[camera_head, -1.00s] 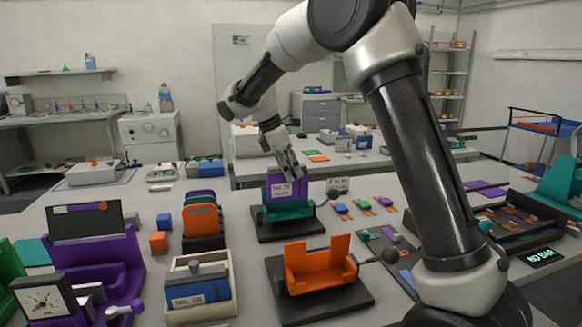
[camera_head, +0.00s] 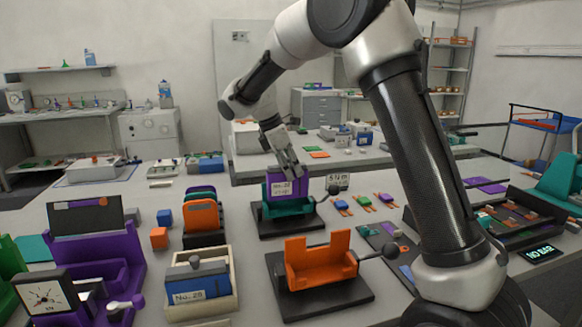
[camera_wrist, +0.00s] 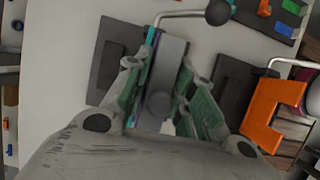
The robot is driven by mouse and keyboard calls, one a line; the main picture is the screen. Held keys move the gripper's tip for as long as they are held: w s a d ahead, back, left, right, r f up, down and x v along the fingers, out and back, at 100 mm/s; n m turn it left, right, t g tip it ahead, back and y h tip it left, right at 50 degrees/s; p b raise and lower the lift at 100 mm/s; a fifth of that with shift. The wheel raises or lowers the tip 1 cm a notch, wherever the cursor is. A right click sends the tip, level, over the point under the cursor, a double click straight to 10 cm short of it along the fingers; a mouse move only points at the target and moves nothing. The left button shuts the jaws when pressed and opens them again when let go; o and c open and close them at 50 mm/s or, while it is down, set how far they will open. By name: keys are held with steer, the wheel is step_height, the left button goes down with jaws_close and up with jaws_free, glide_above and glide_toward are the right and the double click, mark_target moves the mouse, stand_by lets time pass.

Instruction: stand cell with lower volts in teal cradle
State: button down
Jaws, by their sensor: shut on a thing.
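A purple cell (camera_head: 287,189) with a white label stands upright in the teal cradle (camera_head: 268,209) on its dark base. My gripper (camera_head: 288,170) reaches down from above and is shut on the top of this cell. In the wrist view my gripper (camera_wrist: 163,105) has its fingers on either side of the cell's grey top (camera_wrist: 165,62). The lower part of the cell is hidden by the cradle. A blue cell (camera_head: 188,288) with a grey top, labelled about "No. 25", stands in a pale wooden box at the front. The label on the purple cell is too small to read surely.
An orange cradle (camera_head: 318,268) on a dark base stands front right of the teal one. A purple stand (camera_head: 122,252) and a dial meter (camera_head: 45,300) are at the left. An orange-fronted rack (camera_head: 202,218) stands between. Small coloured parts lie at the right.

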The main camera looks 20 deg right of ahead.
steer(key=shift+f, duration=0.9)
steer(key=shift+f, duration=0.1)
steer(key=shift+f, duration=0.2)
steer(key=shift+f, duration=0.1)
steer(key=c, duration=1.1)
jaws_free()
steer(key=v, duration=1.2)
